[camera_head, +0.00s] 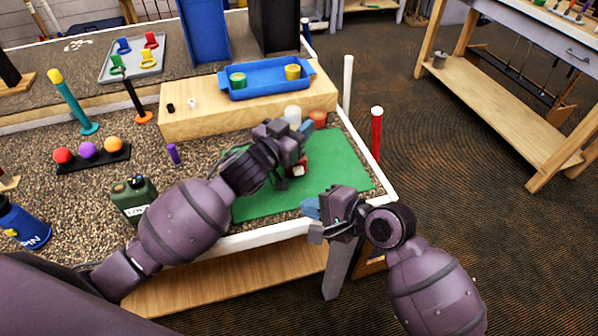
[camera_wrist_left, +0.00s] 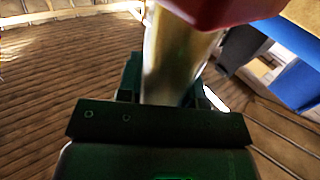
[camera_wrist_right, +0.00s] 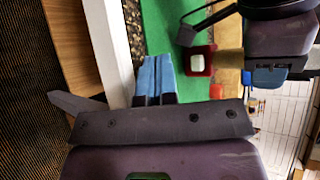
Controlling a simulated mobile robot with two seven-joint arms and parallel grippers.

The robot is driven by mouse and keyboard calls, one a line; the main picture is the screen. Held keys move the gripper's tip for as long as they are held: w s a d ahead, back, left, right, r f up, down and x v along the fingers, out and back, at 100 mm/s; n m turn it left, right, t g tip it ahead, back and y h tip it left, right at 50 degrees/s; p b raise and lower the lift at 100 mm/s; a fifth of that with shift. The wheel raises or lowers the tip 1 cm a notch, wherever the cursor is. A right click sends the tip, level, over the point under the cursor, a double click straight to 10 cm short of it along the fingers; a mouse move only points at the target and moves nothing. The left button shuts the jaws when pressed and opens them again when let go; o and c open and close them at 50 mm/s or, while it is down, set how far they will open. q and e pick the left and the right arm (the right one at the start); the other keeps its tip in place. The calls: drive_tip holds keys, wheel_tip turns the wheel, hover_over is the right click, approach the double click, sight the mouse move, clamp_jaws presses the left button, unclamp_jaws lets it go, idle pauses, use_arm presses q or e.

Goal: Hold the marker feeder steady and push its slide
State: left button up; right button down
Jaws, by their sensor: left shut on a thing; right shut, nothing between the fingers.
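The marker feeder (camera_head: 299,170) shows as a red block with a white square face over the green mat (camera_head: 345,165). In the left wrist view its brass-coloured tube (camera_wrist_left: 172,60) and red part (camera_wrist_left: 225,8) fill the top. My left gripper (camera_head: 301,150) is shut on the feeder and hides most of it in the head view. The right wrist view shows the red end (camera_wrist_right: 198,62) facing my right gripper, with the tube behind it. My right gripper (camera_head: 312,208) is shut and empty at the mat's front right edge, apart from the feeder. Its blue fingers (camera_wrist_right: 155,80) point towards the mat.
A wooden step (camera_head: 215,118) with a blue tray (camera_head: 265,92) stands behind the mat. A white cylinder (camera_head: 292,113) and an orange-red one (camera_head: 318,118) are close behind my left gripper. A red post (camera_head: 376,135) stands at the right edge. A green can (camera_head: 133,198) stands left.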

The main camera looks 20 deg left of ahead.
sight(295, 175)
drive_tip(key=shift+w+a, duration=0.8)
drive_tip(key=shift+w, duration=0.35)
drive_tip(key=shift+w+a, duration=0.75)
drive_tip(key=shift+w, duration=0.35)
drive_tip(key=shift+w+a, duration=0.1)
idle(0.4)
drive_tip(key=shift+w+a, duration=0.15)
drive_tip(key=shift+w, duration=0.1)
drive_tip(key=shift+w+a, duration=0.3)
drive_tip(key=shift+w, duration=0.2)
drive_tip(key=shift+w+a, duration=0.25)
drive_tip(key=shift+w, duration=0.25)
idle(1.9)
drive_tip(key=shift+s, duration=0.1)
drive_tip(key=shift+s+d, duration=0.6)
drive_tip(key=shift+s, duration=0.35)
drive_tip(key=shift+s+d, duration=0.15)
drive_tip(key=shift+s, duration=0.1)
drive_tip(key=shift+s+d, duration=0.75)
drive_tip(key=shift+s, duration=0.3)
drive_tip(key=shift+s+d, duration=0.7)
drive_tip(key=shift+s, duration=0.35)
